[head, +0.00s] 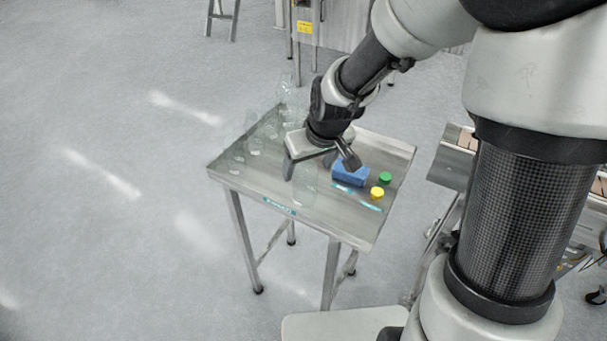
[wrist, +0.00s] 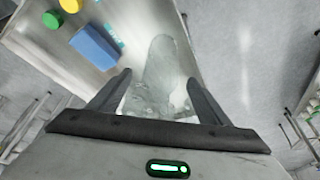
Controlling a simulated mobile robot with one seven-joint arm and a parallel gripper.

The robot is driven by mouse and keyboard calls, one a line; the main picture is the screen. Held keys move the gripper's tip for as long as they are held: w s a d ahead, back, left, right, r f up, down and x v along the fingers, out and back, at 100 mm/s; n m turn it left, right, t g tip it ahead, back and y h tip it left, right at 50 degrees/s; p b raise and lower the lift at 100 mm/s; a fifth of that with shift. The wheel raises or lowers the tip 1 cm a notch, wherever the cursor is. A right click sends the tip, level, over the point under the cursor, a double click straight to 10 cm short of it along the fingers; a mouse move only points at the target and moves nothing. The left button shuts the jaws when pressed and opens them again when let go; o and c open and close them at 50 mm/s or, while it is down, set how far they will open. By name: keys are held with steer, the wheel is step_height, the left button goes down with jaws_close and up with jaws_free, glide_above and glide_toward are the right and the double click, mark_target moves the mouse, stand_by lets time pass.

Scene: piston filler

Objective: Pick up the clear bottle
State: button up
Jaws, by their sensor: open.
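A clear bottle (head: 305,187) stands near the front edge of the metal table (head: 335,220), just below my gripper in the head view. It is see-through and faint. My gripper (head: 319,166) is open and tilted down over the table. In the wrist view, a clear bottle (wrist: 162,62) shows in the gap between the two fingers of my gripper (wrist: 160,78), with room on both sides. I see no finger touching it, and its depth between the fingers is hard to tell. Several more clear bottles (head: 254,143) stand at the table's left side.
A blue block (head: 349,174) lies on the table right of my gripper. A green cap (head: 385,178) and a yellow cap (head: 377,193) lie beside it. Blue-green strips lie near them. A metal machine stands behind the table. The floor on the left is clear.

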steer(key=x, duration=0.4)
steer(key=shift+w+a+f+b, duration=0.15)
steer(key=shift+a+f+b, duration=0.05)
steer(key=shift+f+b, duration=0.15)
steer(key=c, duration=1.1)
steer(key=shift+r, duration=0.1)
